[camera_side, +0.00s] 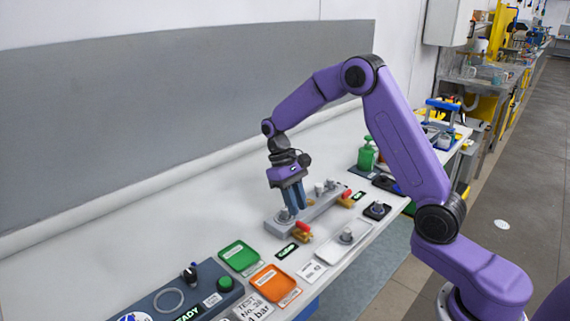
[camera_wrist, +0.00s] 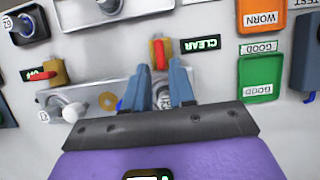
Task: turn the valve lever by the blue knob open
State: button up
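A long grey valve block (camera_side: 325,203) lies on the bench, with upright fittings along it. Two short levers with red grips and yellow ends sit at its front, a near one (camera_side: 302,228) and a far one (camera_side: 348,196). The wrist view also shows the near lever (camera_wrist: 158,55) and the far lever (camera_wrist: 52,75). My gripper (camera_side: 293,211) points down over the block's near end. In the wrist view its fingers (camera_wrist: 163,70) stand apart, with a grey fitting (camera_wrist: 163,97) between them; contact cannot be told. A small blue patch beside the left finger is partly hidden; no blue knob is clearly visible.
A green tray (camera_side: 240,255) and orange tray (camera_side: 275,284) lie at the near side, beyond a CLEAR sign (camera_side: 287,251). A control box (camera_side: 165,301) stands nearest. The bench behind is clear.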

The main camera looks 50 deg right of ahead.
jog(key=v, duration=1.2)
jog(key=shift+w+r, duration=0.15)
jog(key=shift+r, duration=0.2)
jog(key=s+a+n+t+h, duration=0.1)
jog(key=s+a+n, duration=0.2)
jog(key=s+a, duration=0.3)
jog(key=s+a+n+t, duration=0.1)
jog(key=s+a+n, duration=0.2)
jog(key=s, duration=0.5)
jog(key=s+d+f+n+t, duration=0.1)
jog(key=s+f+n, duration=0.1)
jog(key=s, duration=0.8)
jog(key=s+d+f+n+t+y, duration=0.1)
jog(key=s+d+f+n, duration=0.1)
jog(key=s, duration=0.8)
jog(key=shift+s+f+n+t, duration=0.3)
jog(key=shift+f+n, duration=0.35)
jog(key=shift+n, duration=0.55)
jog(key=shift+w, duration=0.1)
